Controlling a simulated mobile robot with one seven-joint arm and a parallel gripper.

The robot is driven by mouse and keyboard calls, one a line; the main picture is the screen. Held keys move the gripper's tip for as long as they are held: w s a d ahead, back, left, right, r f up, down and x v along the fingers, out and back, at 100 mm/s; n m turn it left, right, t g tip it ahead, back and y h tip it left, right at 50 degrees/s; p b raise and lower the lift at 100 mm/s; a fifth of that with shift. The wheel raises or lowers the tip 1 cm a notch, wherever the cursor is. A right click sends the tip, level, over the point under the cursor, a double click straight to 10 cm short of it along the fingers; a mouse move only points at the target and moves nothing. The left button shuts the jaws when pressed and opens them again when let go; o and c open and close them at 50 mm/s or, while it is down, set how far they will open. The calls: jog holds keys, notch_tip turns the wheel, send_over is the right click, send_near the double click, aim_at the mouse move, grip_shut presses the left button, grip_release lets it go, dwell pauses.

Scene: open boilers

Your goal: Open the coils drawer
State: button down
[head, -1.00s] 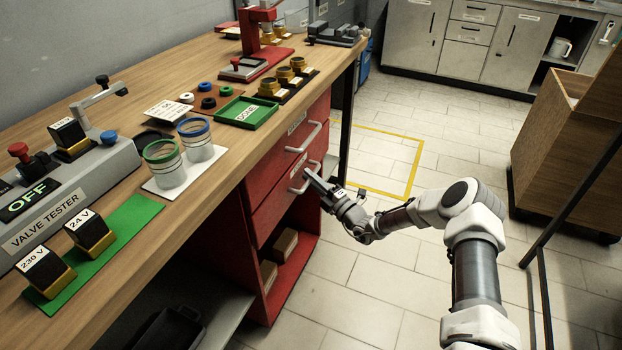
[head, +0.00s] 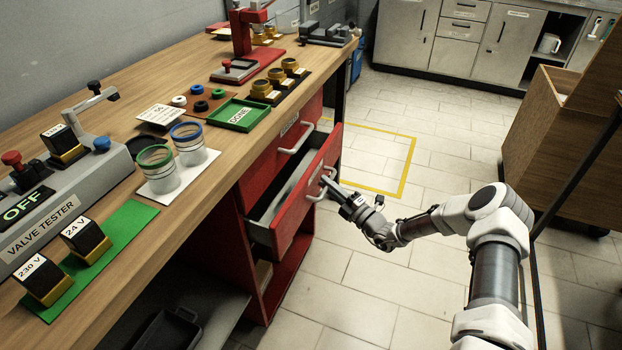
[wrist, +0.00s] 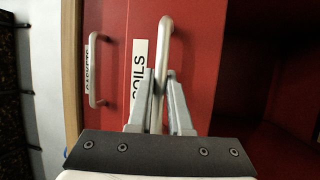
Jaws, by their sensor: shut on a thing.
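The coils drawer (head: 290,212) is the lower red drawer under the workbench, and in the head view it stands partly pulled out, with its grey inside showing. Its label reads COILS in the wrist view (wrist: 139,75), beside the pale bar handle (wrist: 163,50). My gripper (head: 330,186) is at the front of this drawer in the head view. In the wrist view its two fingers (wrist: 160,95) lie on either side of the handle and are shut on it. The far part of the drawer's inside is hidden.
The gaskets drawer (head: 283,146) above is shut, its handle (head: 300,138) close over the open one. A wooden cart (head: 550,130) stands to the right. Tiled floor (head: 370,270) in front of the drawer is clear. A red open shelf (head: 290,285) lies below.

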jog(key=s+d, duration=0.4)
jog(key=d, duration=0.6)
jog(key=s+d, duration=0.4)
jog(key=d, duration=0.7)
jog(key=shift+d, duration=0.3)
jog(key=shift+w, duration=0.1)
jog(key=c, duration=0.8)
grip_release()
jog(key=shift+c, duration=0.2)
jog(key=p+v, duration=0.2)
jog(key=v, duration=1.5)
jog(key=shift+f, duration=0.15)
